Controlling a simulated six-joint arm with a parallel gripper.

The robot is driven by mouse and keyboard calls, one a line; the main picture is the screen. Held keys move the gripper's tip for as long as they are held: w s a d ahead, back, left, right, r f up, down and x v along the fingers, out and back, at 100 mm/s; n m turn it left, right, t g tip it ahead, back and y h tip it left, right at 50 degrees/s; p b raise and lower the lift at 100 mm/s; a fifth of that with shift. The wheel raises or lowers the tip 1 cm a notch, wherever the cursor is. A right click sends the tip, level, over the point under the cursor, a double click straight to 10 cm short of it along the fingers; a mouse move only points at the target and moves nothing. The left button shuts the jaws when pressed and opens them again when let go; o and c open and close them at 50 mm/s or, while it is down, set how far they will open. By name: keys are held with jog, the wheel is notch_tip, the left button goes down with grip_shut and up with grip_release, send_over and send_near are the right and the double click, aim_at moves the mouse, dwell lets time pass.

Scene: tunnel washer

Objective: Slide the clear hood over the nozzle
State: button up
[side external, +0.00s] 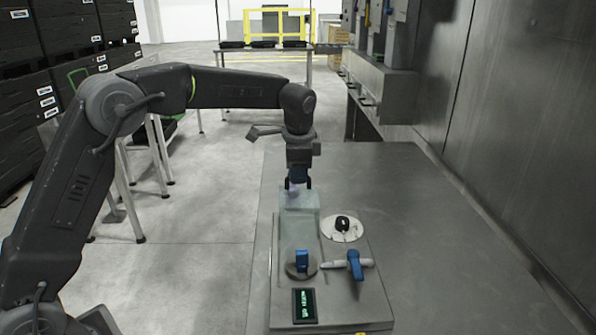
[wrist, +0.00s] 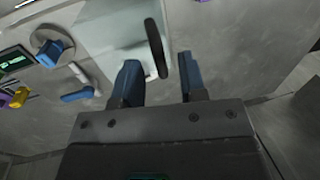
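The clear hood (side external: 299,215) is a pale, see-through box on the panel below my gripper. It also shows in the wrist view (wrist: 112,32). A black upright bar (wrist: 156,48), which looks like its handle, stands in front of my fingers. My gripper (side external: 298,184) points down at the hood's top. In the wrist view its two blue fingers (wrist: 159,68) are apart, with the bar's lower end near the gap between them; contact is not visible. A small black fitting (side external: 342,223) sits on a white disc right of the hood; I cannot tell whether it is the nozzle.
A blue knob (side external: 302,261) and a blue lever valve (side external: 354,264) stand in front of the hood. A green-lit display (side external: 305,306) lies nearer. The metal table (side external: 440,240) is clear on the right, up to the grey wall (side external: 525,130).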

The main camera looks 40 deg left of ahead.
jog(key=shift+f, duration=0.35)
jog(key=shift+c, duration=0.4)
grip_shut()
